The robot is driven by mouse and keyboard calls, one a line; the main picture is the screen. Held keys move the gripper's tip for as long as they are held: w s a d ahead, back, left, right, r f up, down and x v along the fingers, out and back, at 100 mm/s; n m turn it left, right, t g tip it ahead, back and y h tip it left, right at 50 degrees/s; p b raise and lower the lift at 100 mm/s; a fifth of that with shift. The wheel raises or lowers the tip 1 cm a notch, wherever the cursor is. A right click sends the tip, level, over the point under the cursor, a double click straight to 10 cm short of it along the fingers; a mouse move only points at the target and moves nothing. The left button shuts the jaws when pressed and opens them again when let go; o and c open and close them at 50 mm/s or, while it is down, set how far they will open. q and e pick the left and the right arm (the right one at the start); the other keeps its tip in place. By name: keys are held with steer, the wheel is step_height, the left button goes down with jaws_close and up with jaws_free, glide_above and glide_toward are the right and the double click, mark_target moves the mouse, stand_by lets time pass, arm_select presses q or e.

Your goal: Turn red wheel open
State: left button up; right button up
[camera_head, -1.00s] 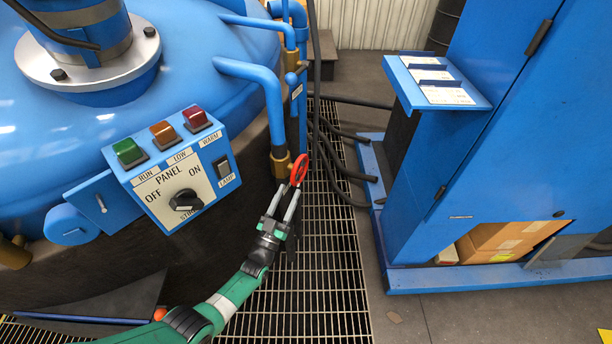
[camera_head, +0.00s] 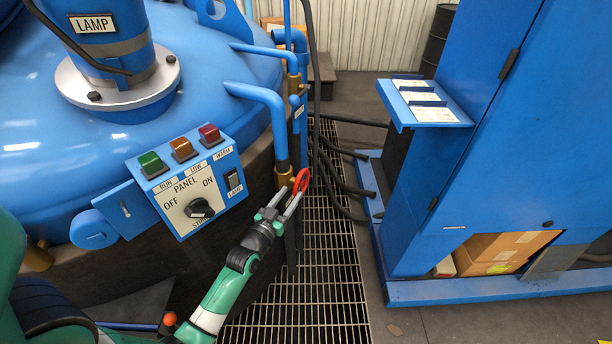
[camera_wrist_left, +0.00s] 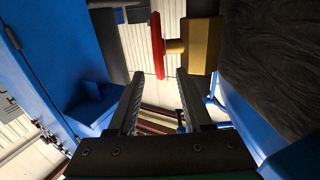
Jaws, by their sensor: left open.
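The red wheel (camera_head: 302,181) sits on a brass valve (camera_head: 284,176) at the lower end of a blue pipe, beside the furnace. In the left wrist view the red wheel (camera_wrist_left: 158,46) shows edge-on, with its brass stem to its right. My left gripper (camera_head: 288,203) is open, its two fingers pointing up toward the wheel. In the wrist view the wheel stands beyond the fingertips (camera_wrist_left: 158,76), in line with the gap between them. Whether a finger touches the rim I cannot tell. My right gripper is not in view.
A control panel (camera_head: 190,190) with coloured lamps and a black knob is mounted on the furnace, left of the valve. Floor grating (camera_head: 318,270) lies below, with black hoses (camera_head: 340,175) behind the wheel. A blue cabinet (camera_head: 480,170) stands at right.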

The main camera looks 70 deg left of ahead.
mark_target(305, 175)
arm_select(q)
steer(key=b+x, duration=0.4)
steer(key=x, duration=0.6)
steer(key=shift+w+a, duration=0.15)
steer(key=shift+w, duration=0.05)
steer(key=shift+r, duration=0.1)
jaws_close()
